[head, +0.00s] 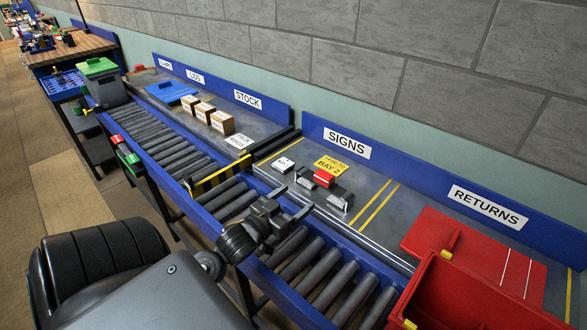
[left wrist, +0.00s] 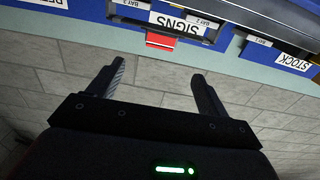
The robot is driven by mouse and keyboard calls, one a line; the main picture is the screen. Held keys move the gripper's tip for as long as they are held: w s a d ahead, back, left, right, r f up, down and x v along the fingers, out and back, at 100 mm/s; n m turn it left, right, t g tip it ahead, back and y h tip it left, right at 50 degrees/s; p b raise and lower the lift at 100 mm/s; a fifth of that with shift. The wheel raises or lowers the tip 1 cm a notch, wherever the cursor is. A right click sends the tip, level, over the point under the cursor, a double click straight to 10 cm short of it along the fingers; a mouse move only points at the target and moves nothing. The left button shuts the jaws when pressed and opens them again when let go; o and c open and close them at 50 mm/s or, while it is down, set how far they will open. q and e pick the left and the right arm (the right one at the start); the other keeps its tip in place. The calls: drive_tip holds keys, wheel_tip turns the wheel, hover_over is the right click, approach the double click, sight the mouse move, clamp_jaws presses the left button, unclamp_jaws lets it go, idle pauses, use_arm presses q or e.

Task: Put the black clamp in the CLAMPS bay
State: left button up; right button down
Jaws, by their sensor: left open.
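I cannot tell for sure whether the dark object is the black clamp. The leftmost small sign (head: 165,64) on the blue back board seems to read CLAMPS; a blue flat piece (head: 171,91) lies near it. My right gripper does not show.
A roller conveyor (head: 330,284) runs along the front of the bench. The STOCK bay holds several small brown boxes (head: 222,122). A red tray (head: 480,292) stands at the right by the RETURNS sign (head: 488,207). A green-lidded bin (head: 97,66) is at the far left.

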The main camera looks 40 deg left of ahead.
use_arm(q)
drive_tip(key=w+d+r+m+h+p, duration=0.2)
drive_tip(key=w+r+p, duration=0.3)
drive_tip(key=r, duration=0.5)
drive_tip(key=n+g+y, duration=0.2)
drive_tip(key=g, duration=0.2)
approach(323, 177)
drive_tip(key=w, duration=0.2)
drive_tip(key=x, duration=0.5)
drive_tip(key=shift+w+d+f+p, duration=0.2)
drive_tip(key=shift+f+p, duration=0.05)
drive_tip(key=shift+p, duration=0.1)
drive_tip(key=x, duration=0.2)
drive_tip(key=p+x, duration=0.1)
drive_tip(key=x, duration=0.1)
drive_tip(key=shift+w+a+f, duration=0.2)
drive_tip(key=shift+w+f, duration=0.05)
drive_tip(key=shift+w+f+g, duration=0.1)
drive_tip(key=shift+w+g, duration=0.1)
drive_tip(key=shift+g, duration=0.1)
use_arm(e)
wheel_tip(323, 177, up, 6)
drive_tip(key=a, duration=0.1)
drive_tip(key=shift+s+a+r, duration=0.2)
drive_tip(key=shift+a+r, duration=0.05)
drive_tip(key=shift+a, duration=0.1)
use_arm(q)
drive_tip(key=shift+c, duration=0.4)
